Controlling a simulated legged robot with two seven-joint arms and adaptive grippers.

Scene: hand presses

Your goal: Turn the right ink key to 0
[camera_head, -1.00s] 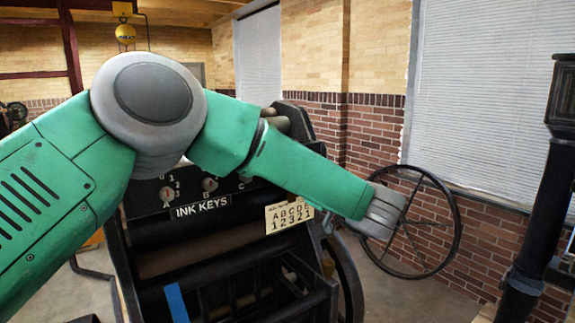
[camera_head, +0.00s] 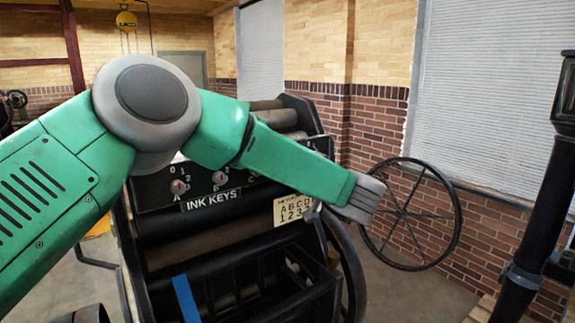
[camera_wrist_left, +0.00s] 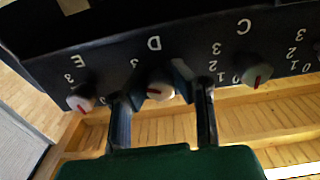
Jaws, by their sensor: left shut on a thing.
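The ink keys are round knobs on a dark panel of the press. In the left wrist view the panel is upside down, with key E (camera_wrist_left: 80,99), key D (camera_wrist_left: 160,84) and key C (camera_wrist_left: 257,76) from left to right. Each knob has a red mark; on D the mark lies nearly level in the picture. My left gripper (camera_wrist_left: 160,100) has one finger on each side of key D and is shut on it. In the head view my left arm hides the gripper and keys D and E. Key A (camera_head: 179,187) and key B (camera_head: 220,178) show there. My right gripper is not in view.
A card (camera_head: 297,210) with letters above numbers is fixed on the press below the key panel; its right end is partly hidden. The INK KEYS label (camera_head: 211,201) is left of it. A large spoked wheel (camera_head: 405,213) stands to the right, and a black post (camera_head: 541,210) farther right.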

